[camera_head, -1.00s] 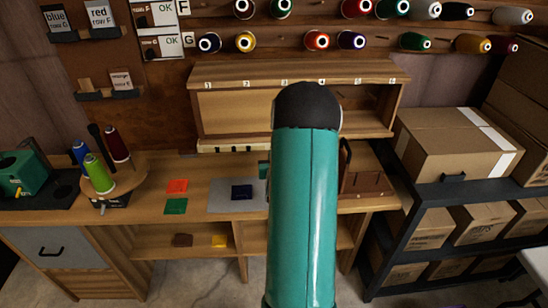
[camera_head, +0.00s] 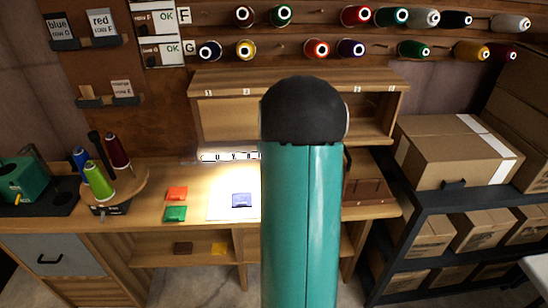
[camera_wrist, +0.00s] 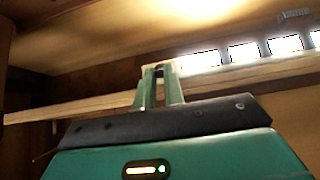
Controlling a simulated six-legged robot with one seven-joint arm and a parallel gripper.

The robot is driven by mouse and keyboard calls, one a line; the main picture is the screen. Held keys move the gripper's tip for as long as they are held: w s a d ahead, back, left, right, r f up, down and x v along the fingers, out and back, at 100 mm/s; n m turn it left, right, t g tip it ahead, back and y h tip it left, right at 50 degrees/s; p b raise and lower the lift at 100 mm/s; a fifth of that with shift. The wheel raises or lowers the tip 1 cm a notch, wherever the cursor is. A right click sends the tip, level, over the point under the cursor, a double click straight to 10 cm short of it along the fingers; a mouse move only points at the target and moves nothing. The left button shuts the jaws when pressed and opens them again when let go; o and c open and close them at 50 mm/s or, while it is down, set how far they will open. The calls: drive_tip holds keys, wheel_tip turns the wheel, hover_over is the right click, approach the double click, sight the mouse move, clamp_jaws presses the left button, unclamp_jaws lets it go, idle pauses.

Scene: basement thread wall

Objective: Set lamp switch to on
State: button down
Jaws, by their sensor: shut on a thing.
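My gripper (camera_wrist: 161,72) shows in the wrist view, reaching up under the shelf unit with its green fingers close together. They are shut on a small part that I take to be the lamp switch; the fingers mostly hide it, so its position cannot be read directly. A bright lamp glow (camera_wrist: 205,8) shows at the top of the wrist view. In the head view my arm hides the gripper and switch. The workbench (camera_head: 145,205) is brightly lit below the shelf unit (camera_head: 235,78), so the lamp is on.
A lit pale mat with a blue patch (camera_head: 242,200) lies on the bench beside orange (camera_head: 176,193) and green (camera_head: 175,213) patches. Thread spools on a round stand (camera_head: 128,188) are at left. Boxes fill a dark rack (camera_head: 440,205) at right.

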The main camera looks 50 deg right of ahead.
drive_tip(key=shift+r+y, duration=0.1)
drive_tip(key=shift+y, duration=0.2)
drive_tip(key=c, duration=1.5)
unclamp_jaws()
drive_tip(key=v, duration=1.3)
drive_tip(key=shift+a+r, duration=0.15)
drive_tip(key=shift+r, duration=0.2)
